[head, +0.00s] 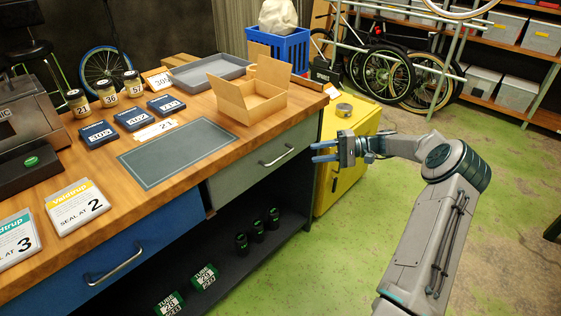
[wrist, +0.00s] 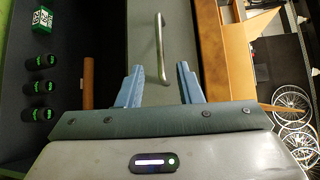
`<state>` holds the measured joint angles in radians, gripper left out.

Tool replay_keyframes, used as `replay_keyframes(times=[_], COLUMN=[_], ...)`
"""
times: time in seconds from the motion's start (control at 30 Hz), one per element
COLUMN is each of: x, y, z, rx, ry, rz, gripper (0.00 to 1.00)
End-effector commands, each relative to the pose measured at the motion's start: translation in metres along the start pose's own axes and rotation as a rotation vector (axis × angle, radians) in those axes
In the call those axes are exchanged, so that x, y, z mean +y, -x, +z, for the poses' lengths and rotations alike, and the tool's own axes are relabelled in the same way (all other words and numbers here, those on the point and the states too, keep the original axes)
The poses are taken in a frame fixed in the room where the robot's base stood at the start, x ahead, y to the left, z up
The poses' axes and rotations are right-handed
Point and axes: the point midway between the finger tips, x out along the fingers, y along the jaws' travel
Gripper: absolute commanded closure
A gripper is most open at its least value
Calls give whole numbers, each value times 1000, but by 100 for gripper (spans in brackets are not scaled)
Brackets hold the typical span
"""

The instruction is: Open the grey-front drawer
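The grey-front drawer (head: 240,174) sits under the right part of the workbench top and looks shut. Its silver bar handle (head: 278,155) runs along the front. My gripper (head: 316,152) is in front of and to the right of the handle, apart from it, with its blue fingers pointing toward the bench. In the wrist view my gripper (wrist: 160,84) is open and empty. The handle (wrist: 160,48) stands upright in that picture, ahead of the fingertips and between their lines, against the grey front (wrist: 181,35).
A blue-front drawer (head: 130,247) is to the left. The open shelf below (head: 230,275) holds dark cans (head: 257,231) and labelled boxes (head: 204,277). A yellow cabinet (head: 350,150) stands close behind my gripper. A cardboard box (head: 245,100) sits on the bench top. Green floor in front is clear.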

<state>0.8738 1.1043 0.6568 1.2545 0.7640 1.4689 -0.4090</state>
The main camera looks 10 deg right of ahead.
Motion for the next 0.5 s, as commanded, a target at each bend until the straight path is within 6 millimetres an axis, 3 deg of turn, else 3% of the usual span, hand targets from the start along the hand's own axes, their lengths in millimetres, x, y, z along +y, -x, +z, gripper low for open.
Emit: replay_keyframes(times=[0.5], x=[1], y=[-104], z=[1], rx=[-4], ry=[-1], rz=[3], gripper=[67])
